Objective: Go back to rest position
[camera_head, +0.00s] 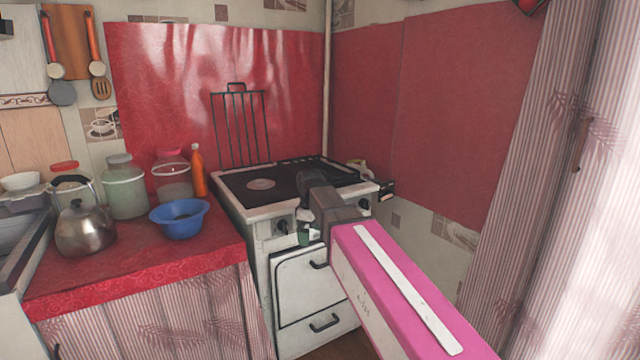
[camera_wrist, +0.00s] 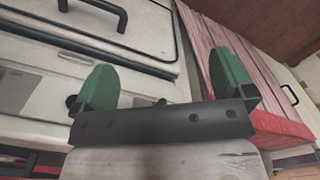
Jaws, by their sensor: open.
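My gripper (camera_wrist: 160,88) shows in the wrist view with its two green fingertips spread wide apart and nothing between them. In the head view my pink arm reaches from the lower right toward the stove (camera_head: 258,230), and the dark wrist hangs in front of the stove's front edge. A bit of green from my gripper (camera_head: 308,234) shows below the wrist; the rest is hidden there. The stove's white front (camera_wrist: 130,38) with dark handles lies beyond the fingers in the wrist view.
A red counter (camera_head: 110,262) left of the stove holds a blue bowl (camera_head: 180,219), a kettle (camera_head: 84,230), jars (camera_head: 124,190) and an orange bottle (camera_head: 198,172). A striped curtain (camera_head: 535,170) hangs at the right. A dark rack (camera_head: 240,128) stands behind the stove.

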